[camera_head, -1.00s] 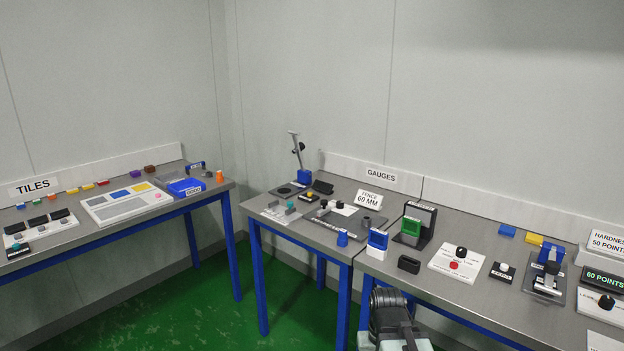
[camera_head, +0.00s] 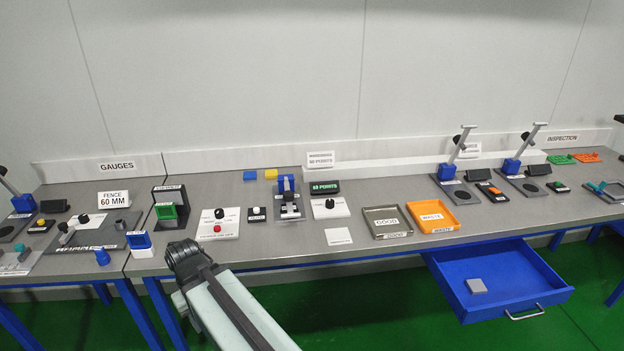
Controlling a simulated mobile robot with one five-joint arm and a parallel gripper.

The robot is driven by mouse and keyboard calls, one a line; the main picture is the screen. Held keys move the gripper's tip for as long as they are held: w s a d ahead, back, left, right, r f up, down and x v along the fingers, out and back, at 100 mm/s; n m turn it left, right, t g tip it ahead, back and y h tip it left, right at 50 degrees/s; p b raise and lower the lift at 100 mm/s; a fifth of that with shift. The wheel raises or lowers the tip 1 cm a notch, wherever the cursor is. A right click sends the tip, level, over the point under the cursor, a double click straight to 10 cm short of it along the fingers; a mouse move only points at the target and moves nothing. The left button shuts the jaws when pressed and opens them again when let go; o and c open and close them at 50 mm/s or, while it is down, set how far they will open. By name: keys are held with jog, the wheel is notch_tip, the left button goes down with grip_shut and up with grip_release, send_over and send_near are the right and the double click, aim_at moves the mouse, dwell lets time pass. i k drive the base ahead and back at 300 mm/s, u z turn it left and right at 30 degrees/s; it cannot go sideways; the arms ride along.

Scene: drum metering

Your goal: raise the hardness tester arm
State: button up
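The hardness tester (camera_head: 287,185) stands on the grey bench, a little left of the picture's middle. It has a blue upright body on a dark base plate. Its grey arm (camera_head: 289,198) reaches forward from the body and seems to lie low over the plate; it is too small to be sure of its angle. My own arm (camera_head: 225,300), with a dark joint and pale link, is at the bottom left, in front of the bench and apart from the tester. My gripper's fingers do not show.
The grey GOOD tray (camera_head: 388,236) and orange WASTE tray (camera_head: 434,228) stand farther right, near an open blue drawer (camera_head: 462,295).

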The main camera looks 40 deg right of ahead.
aim_at(287, 195)
jog(key=u, duration=0.4)
jog(key=k, duration=0.65)
jog(key=z, duration=0.2)
jog(key=i, duration=1)
